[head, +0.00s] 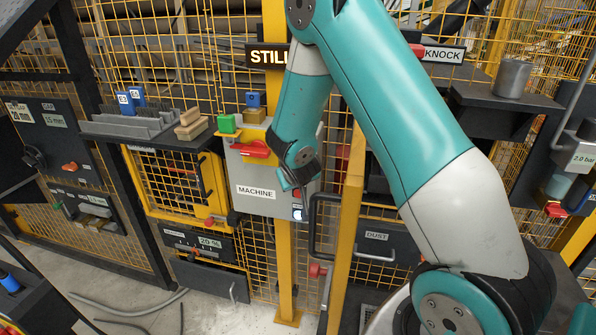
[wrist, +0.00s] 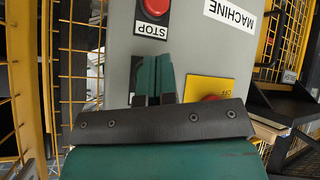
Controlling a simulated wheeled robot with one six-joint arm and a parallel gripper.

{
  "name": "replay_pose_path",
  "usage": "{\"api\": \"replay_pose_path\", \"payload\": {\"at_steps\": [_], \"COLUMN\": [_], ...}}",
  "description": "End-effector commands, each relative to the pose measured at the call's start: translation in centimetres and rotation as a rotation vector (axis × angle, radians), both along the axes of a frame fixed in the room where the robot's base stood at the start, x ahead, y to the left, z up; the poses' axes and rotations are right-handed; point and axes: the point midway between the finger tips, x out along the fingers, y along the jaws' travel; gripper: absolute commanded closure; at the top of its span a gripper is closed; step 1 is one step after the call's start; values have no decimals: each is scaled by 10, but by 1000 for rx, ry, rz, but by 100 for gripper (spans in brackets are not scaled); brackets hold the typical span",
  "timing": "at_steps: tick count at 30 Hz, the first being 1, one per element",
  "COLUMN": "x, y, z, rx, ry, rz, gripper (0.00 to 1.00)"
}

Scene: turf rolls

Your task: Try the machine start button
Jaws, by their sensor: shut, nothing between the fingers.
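The grey machine box (head: 250,172) hangs on the yellow mesh fence and carries a "MACHINE" label (head: 255,192). On its right side, a red stop button (head: 297,193) sits above a small lit white button (head: 298,215). The wrist view shows the box upside down, with the red stop button (wrist: 157,6) and "STOP" label (wrist: 150,29) at the top; the lit button is outside that view. My gripper (head: 286,184) is shut and empty, just above the stop button in the head view. Its fingers (wrist: 152,75) show before the box face; contact cannot be told.
A red rotary switch (head: 255,148) is on the box's upper part; its yellow "OFF" plate (wrist: 215,92) is close beside my fingers. A yellow post (head: 350,215) and black handle (head: 315,225) stand to the right.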

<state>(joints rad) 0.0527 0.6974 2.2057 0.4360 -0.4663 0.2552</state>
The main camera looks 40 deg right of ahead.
Motion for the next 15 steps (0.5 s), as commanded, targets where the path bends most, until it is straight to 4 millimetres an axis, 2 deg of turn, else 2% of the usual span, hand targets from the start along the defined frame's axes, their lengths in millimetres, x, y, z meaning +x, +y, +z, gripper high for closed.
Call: {"api": "replay_pose_path", "payload": {"at_steps": [15], "x": [4], "y": [-5], "z": [0], "rx": [0], "ry": [0], "rz": [0], "gripper": [100]}}
